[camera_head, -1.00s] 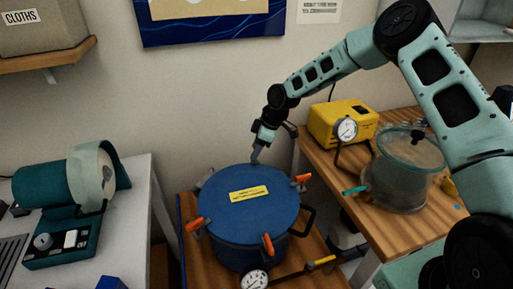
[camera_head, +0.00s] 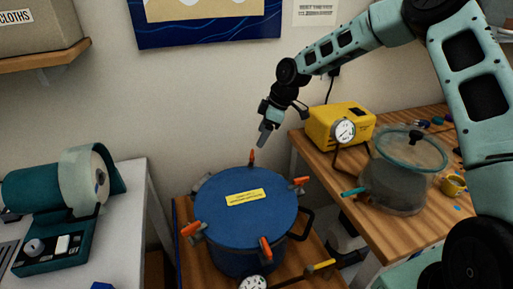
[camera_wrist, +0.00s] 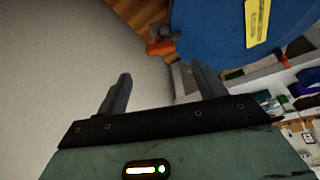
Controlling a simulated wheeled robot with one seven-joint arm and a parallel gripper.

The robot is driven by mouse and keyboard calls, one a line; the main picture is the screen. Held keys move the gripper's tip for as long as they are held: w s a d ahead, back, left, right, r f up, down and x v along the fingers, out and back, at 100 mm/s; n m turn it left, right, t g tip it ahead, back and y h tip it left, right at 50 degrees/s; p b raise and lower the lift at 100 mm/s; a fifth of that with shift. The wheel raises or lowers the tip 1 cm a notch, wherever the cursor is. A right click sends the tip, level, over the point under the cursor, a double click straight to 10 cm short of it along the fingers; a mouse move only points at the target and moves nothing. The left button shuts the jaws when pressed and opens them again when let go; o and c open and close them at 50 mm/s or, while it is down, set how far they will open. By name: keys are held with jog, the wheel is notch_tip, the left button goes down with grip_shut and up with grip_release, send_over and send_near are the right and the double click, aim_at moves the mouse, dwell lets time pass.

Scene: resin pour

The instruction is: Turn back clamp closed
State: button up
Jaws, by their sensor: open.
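The blue pressure pot (camera_head: 225,213) has a round lid with a yellow label. The back clamp (camera_head: 251,157) is at the lid's far edge, and its orange handle stands up there. The back clamp also shows in the wrist view (camera_wrist: 160,47), at the lid's edge beyond the fingers. My gripper (camera_head: 262,140) is just above and behind the back clamp, apart from it. In the wrist view my gripper (camera_wrist: 162,85) has its two fingers spread with nothing between them.
Other orange-handled clamps sit at the lid's right (camera_head: 299,182), front (camera_head: 266,247) and left (camera_head: 196,226). A yellow pump (camera_head: 325,122) and a clear-lidded chamber (camera_head: 395,190) stand on the right bench. The wall is close behind the pot.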

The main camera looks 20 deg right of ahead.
jog(key=b+v, duration=0.1)
jog(key=v, duration=0.8)
jog(key=shift+r, duration=0.15)
jog(key=s+a+m+g+h, duration=0.1)
jog(key=s+a+g+h, duration=0.1)
jog(key=s+a, duration=1.4)
jog(key=s+d+m+h, duration=0.1)
jog(key=s+d+m, duration=0.2)
jog(key=s, duration=2.1)
jog(key=shift+r+m+h, duration=0.2)
jog(key=shift+m+h, duration=0.1)
jog(key=shift+m, duration=0.6)
